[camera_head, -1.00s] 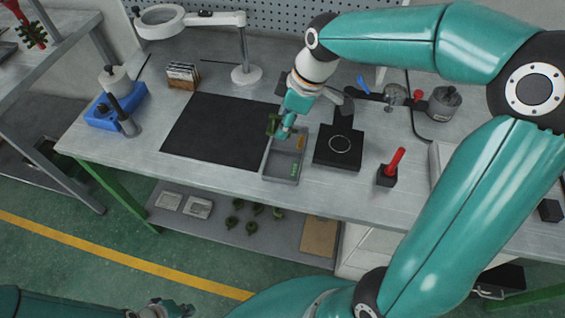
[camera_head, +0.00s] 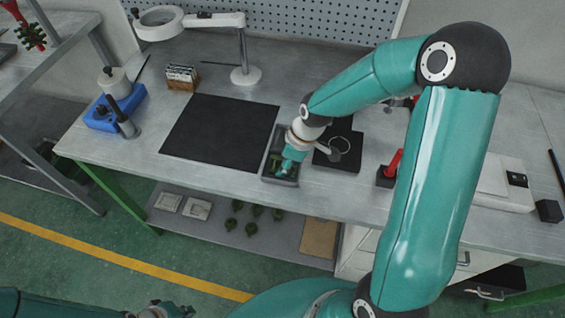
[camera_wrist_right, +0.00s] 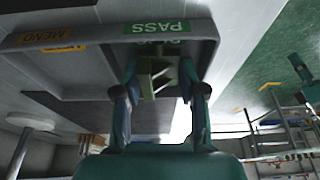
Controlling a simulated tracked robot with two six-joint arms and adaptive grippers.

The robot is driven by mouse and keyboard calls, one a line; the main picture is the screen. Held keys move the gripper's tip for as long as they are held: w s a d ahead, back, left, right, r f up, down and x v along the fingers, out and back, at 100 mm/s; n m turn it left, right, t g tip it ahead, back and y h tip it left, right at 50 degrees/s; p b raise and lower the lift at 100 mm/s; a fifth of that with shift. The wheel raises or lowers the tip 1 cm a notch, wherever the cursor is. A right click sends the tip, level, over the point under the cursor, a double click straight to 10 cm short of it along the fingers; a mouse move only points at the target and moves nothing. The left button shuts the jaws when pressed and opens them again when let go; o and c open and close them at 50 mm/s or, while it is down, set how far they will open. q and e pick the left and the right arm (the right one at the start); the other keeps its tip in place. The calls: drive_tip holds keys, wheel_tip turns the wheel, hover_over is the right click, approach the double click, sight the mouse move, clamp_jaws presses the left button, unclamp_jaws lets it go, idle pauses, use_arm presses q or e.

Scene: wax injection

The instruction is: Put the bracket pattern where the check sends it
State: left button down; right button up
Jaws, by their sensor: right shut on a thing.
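The green bracket pattern (camera_wrist_right: 158,76) is between the fingers of my right gripper (camera_wrist_right: 158,92). In the head view that gripper (camera_head: 284,170) is low at the grey sorting tray (camera_head: 267,178), and the arm hides part of both. In the wrist view the tray (camera_wrist_right: 75,65) has a green PASS label (camera_wrist_right: 157,27) and an orange MEND label (camera_wrist_right: 45,35). The bracket is at the PASS part; I cannot tell whether it touches the tray floor. My left gripper (camera_head: 172,309) is at the bottom edge, away from the bench, too small to read.
A black mat (camera_head: 220,130) lies left of the tray. A black stand (camera_head: 342,150) is just right of it, with a red-handled tool (camera_head: 393,163) beyond. A magnifier lamp (camera_head: 245,74) stands behind. Several green parts (camera_head: 251,228) lie on the lower shelf.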

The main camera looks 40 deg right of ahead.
drive_tip(key=o, duration=0.7)
drive_tip(key=v, duration=1.2)
